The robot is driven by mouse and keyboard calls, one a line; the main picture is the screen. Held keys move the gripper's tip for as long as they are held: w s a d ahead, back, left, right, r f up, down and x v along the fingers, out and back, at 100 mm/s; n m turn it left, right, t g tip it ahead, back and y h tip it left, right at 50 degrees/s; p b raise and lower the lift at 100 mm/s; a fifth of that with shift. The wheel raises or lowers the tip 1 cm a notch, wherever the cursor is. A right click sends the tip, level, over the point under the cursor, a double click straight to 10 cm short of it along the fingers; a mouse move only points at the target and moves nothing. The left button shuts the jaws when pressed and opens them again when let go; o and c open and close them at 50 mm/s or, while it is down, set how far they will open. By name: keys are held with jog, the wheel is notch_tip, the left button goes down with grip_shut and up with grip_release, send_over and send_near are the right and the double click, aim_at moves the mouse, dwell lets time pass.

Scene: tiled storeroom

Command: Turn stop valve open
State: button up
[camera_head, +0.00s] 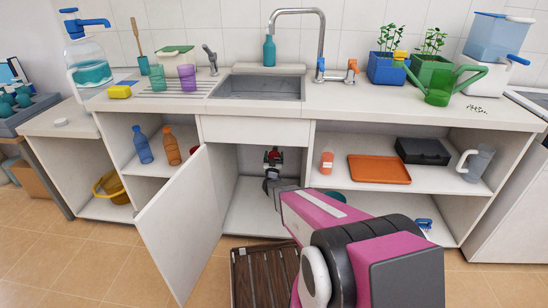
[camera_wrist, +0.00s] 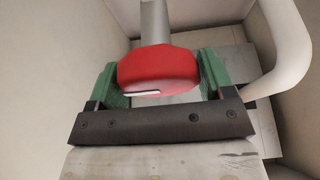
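The stop valve has a rounded red handle (camera_wrist: 158,70) with a small white mark near its lower edge. A grey pipe (camera_wrist: 155,22) runs up behind it in the wrist view. My gripper (camera_wrist: 163,75) has one green finger on each side of the handle, and the handle fills the space between them. It appears shut on the handle, though the exact contact is partly hidden. In the head view the red valve (camera_head: 273,155) is small, inside the open sink cabinet, with my gripper (camera_head: 273,164) at it.
The open cabinet door (camera_head: 183,225) stands to the left of my arm. Cabinet side walls are close on both sides. A white curved pipe (camera_wrist: 290,55) passes right of my gripper. An orange tray (camera_head: 379,169) lies on the right shelf. A dark slatted crate (camera_head: 262,275) is on the floor in front.

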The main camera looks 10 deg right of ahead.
jog(key=c, duration=0.4)
jog(key=shift+n, duration=0.3)
jog(key=n+y, duration=0.2)
jog(key=n, duration=0.2)
jog(key=shift+n+y, duration=0.4)
jog(key=n+y, duration=0.1)
jog(key=n, duration=0.2)
jog(key=n+y, duration=0.2)
jog(key=n, duration=0.1)
jog(key=shift+a+f, duration=0.1)
jog(key=shift+a, duration=0.1)
jog(key=n+y, duration=0.1)
jog(key=n, duration=0.2)
jog(key=n+g, duration=0.1)
jog(key=n, duration=0.1)
jog(key=shift+a+n+g+y, duration=0.1)
jog(key=shift+n+g+y, duration=0.2)
jog(key=shift+n+y, duration=0.1)
jog(key=n, duration=0.1)
jog(key=n+g, duration=0.1)
jog(key=n, duration=0.1)
jog(key=n+g, duration=0.1)
jog(key=n, duration=0.1)
jog(key=shift+f+y, duration=0.25)
jog(key=shift+y, duration=0.15)
jog(key=shift+n, duration=0.3)
jog(key=o, duration=0.9)
